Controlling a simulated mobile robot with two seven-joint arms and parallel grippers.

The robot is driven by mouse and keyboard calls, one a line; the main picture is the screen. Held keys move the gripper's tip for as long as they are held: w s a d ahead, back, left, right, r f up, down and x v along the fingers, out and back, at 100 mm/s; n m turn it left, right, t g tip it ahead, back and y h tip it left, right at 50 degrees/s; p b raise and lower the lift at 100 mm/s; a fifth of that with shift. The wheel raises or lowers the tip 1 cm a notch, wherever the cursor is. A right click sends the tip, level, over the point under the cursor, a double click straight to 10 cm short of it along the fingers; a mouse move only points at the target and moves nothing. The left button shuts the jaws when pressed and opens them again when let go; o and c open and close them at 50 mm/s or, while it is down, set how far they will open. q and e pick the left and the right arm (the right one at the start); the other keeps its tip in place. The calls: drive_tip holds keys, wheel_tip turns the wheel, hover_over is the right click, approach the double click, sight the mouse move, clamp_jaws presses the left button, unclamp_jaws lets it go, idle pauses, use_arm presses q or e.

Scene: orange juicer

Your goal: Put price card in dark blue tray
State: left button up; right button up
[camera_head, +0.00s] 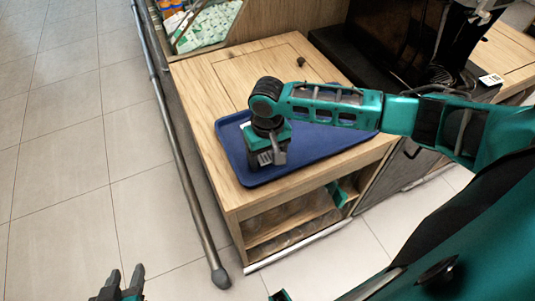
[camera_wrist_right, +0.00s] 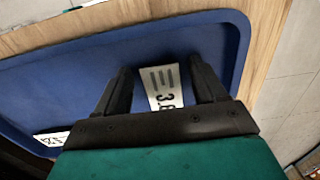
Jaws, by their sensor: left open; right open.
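The dark blue tray (camera_head: 325,150) lies on the wooden counter. My right gripper (camera_head: 268,160) is over the tray's left part, pointing down. In the right wrist view, its open fingers (camera_wrist_right: 163,72) stand on either side of a white price card (camera_wrist_right: 165,88) with black print, which lies on the tray's blue surface (camera_wrist_right: 70,85). I cannot tell whether the fingers touch it. A second white card (camera_wrist_right: 50,138) shows at the lower left of that view, on the blue surface. My left gripper (camera_head: 120,285) is open and empty over the floor at the lower left.
A black machine (camera_head: 400,45) stands on a dark base behind the tray. Another white card (camera_head: 491,79) lies at the right. A small dark object (camera_head: 301,62) sits on the counter behind the tray. A metal rail (camera_head: 180,140) runs along the left side, with open floor beyond.

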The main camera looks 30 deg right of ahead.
sight(268, 160)
drive_tip(key=shift+r, duration=0.15)
wheel_tip(268, 160, up, 12)
drive_tip(key=p, duration=0.2)
drive_tip(key=shift+s, duration=0.1)
idle(0.5)
